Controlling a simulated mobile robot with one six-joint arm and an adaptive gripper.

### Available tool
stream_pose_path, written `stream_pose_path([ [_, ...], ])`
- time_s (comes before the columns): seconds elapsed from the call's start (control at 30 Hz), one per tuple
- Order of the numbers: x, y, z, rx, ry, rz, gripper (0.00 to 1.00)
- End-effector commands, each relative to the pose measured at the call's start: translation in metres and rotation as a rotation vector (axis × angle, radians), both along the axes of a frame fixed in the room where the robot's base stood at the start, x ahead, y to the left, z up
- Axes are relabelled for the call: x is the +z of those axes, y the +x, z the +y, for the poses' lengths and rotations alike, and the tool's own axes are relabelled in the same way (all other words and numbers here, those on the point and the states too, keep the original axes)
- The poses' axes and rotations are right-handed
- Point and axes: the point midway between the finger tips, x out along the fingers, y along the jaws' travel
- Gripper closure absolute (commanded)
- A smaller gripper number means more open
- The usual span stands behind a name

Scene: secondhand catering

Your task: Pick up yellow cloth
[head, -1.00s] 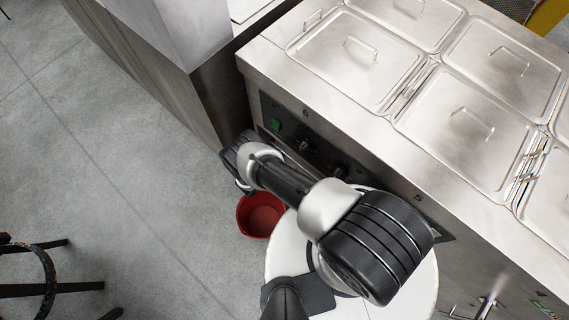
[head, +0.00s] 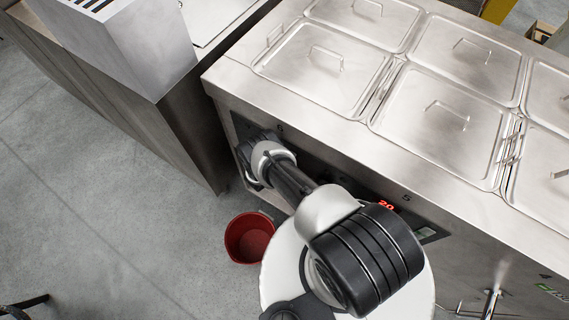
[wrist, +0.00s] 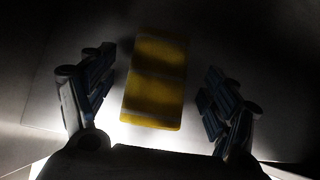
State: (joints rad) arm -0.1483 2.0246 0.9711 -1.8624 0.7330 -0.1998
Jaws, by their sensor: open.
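The yellow cloth (wrist: 152,100) shows in the wrist view as a flat, folded yellow rectangle with dark shadow bands across it. It lies on a dim surface. My gripper (wrist: 160,66) is open, with one finger to the left of the cloth and the other to the right. Both fingers look apart from the cloth, and nothing is held. How far the cloth lies from the fingers is hard to tell. In the head view I do not see the cloth, and my arm hangs beside the front of the steel counter.
A steel counter (head: 290,95) with several lidded pans (head: 325,75) fills the right. A grey cabinet (head: 190,125) stands at upper left. The floor at left is mostly clear.

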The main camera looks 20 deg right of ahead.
Motion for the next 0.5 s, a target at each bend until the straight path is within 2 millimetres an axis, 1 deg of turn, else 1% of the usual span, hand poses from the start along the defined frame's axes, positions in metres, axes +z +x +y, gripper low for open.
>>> stream_pose_path([
  [0.1,-0.0045,0.0028,-0.0032,0.0,0.001,-0.001,0.2],
  [0.4,-0.0042,0.0033,-0.0037,0.0,0.001,-0.001,0.2],
  [0.5,-0.0042,0.0032,-0.0037,0.001,0.0,-0.001,0.27],
])
